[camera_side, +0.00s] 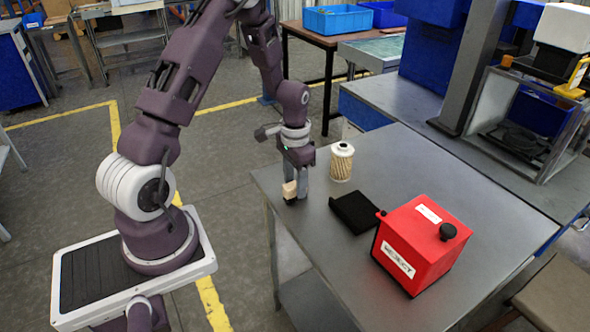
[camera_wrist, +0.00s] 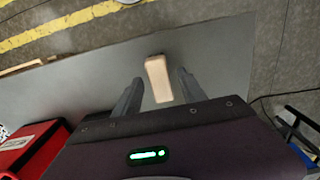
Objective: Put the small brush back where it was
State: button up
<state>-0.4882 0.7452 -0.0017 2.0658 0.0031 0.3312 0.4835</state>
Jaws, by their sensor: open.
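The small brush, a pale wooden block (camera_side: 290,188) with a dark lower part, is at the table's near-left edge in the side view. In the wrist view the brush (camera_wrist: 158,80) shows as a pale bar between my fingers. My gripper (camera_side: 296,190) points down at it. In the wrist view my gripper (camera_wrist: 160,77) is open, its two grey fingers on either side of the brush with a gap at each side. The brush appears to rest on the table; its underside is hidden in the wrist view.
A pleated filter cartridge (camera_side: 341,162) stands just right of my gripper. A black flat tray (camera_side: 355,212) and a red box labelled REJECT (camera_side: 421,245) lie farther right on the grey table (camera_side: 400,160). The table edge is close to the brush.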

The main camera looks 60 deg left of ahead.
aim_at(295, 184)
jog(key=s+d+r+t, duration=0.15)
jog(key=d+r, duration=0.25)
jog(key=r, duration=0.6)
jog(key=s+d+r+t, duration=0.15)
jog(key=d+r, duration=0.25)
jog(key=r, duration=0.7)
jog(key=s+d+r+t, duration=0.1)
jog(key=s+d+r, duration=0.2)
jog(key=s, duration=0.5)
jog(key=s+d+r+t, duration=0.1)
jog(key=s+d+r, duration=0.1)
jog(key=s+d, duration=0.4)
jog(key=shift+s+r+t, duration=0.3)
jog(key=shift+s+r, duration=0.1)
jog(key=shift+s, duration=0.45)
